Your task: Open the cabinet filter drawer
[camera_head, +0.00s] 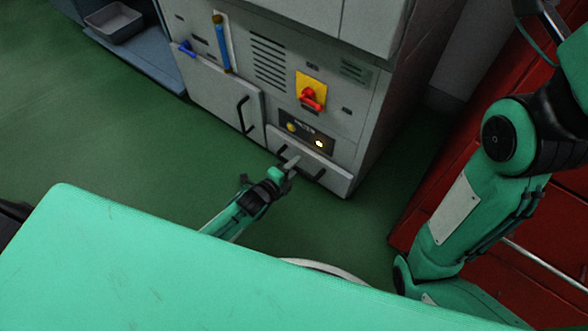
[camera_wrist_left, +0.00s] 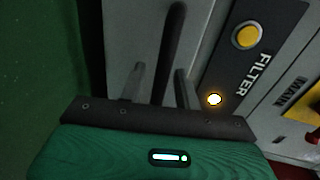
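The filter drawer (camera_head: 333,180) is a grey front with a dark bar handle (camera_head: 313,172), low on the right of the grey cabinet (camera_head: 356,95). Whether its front stands slightly out is hard to tell. My left gripper (camera_head: 292,162) is at this handle, hiding part of it. In the left wrist view, the left gripper's two fingers (camera_wrist_left: 158,86) stand apart with the black handle (camera_wrist_left: 173,45) running between them. A gap shows beside the left finger. The FILTER panel (camera_wrist_left: 252,55) has a yellow button and a glowing lamp. My right gripper is out of view.
A cabinet door (camera_head: 215,88) with a black handle is left of the drawer. A red switch (camera_head: 312,98) on a yellow plate sits above it. Red drawers (camera_head: 460,130) stand at the right. Green floor (camera_head: 130,140) lies open at the left.

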